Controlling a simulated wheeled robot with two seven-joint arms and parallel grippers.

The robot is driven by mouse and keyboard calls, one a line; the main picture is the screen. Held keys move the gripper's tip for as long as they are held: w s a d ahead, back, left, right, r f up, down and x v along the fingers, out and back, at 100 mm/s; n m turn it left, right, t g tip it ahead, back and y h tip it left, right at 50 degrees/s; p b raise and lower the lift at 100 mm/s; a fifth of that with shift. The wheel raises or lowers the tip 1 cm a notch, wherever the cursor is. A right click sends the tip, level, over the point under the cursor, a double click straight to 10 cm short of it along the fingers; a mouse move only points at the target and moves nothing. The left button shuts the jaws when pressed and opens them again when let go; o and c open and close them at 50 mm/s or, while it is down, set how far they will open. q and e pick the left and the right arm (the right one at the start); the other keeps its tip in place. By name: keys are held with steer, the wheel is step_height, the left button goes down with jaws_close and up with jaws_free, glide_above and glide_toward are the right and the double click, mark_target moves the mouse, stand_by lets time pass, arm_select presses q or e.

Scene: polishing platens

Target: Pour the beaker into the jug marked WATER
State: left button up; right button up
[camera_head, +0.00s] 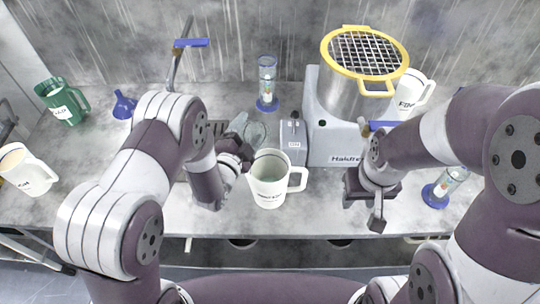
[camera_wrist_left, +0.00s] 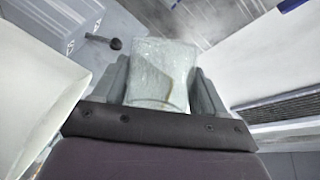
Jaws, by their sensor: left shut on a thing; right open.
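My left gripper (camera_head: 240,146) is shut on a clear glass beaker (camera_head: 254,134), partly hidden behind its fingers. In the left wrist view the beaker (camera_wrist_left: 163,72) sits between the two fingers; a liquid level is hard to make out. A white jug (camera_head: 268,192) with a handle on its right stands just in front of the beaker, with pale greenish content inside; its label is too small to read surely. My right gripper (camera_head: 364,206) is open and empty, above the bench's front edge at the right.
A green jug (camera_head: 70,108) and a white jug (camera_head: 28,176) stand at the left, another white jug (camera_head: 411,92) at the right back. A machine (camera_head: 330,135) with a yellow-rimmed pot (camera_head: 345,92), a grey box (camera_head: 293,140) and a blue-based cylinder (camera_head: 267,85) stand behind.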

arm_select(q)
steer(key=shift+a+r+n+g+p, duration=0.2)
steer(key=shift+r+n+g+p, duration=0.2)
steer(key=shift+r+n+p, duration=0.65)
steer(key=f+n, duration=0.1)
steer(key=a+f+n+g, duration=0.1)
steer(key=w+f+n+g+b, duration=0.1)
steer(key=n, duration=0.1)
steer(key=shift+a+h, duration=0.3)
steer(key=shift+a, duration=0.05)
step_height(320, 180, down, 8)
steer(key=w+a+n+g+h+b, duration=0.1)
steer(key=n+g+b, duration=0.1)
steer(key=b, duration=0.2)
steer(key=shift+w, duration=0.25)
arm_select(e)
steer(key=shift+s+a+f, duration=0.15)
steer(key=shift+a+f, duration=0.1)
steer(key=shift+f, duration=0.55)
arm_select(q)
steer(key=shift+a+n, duration=0.1)
steer(key=shift+n, duration=0.15)
steer(key=shift+r, duration=0.1)
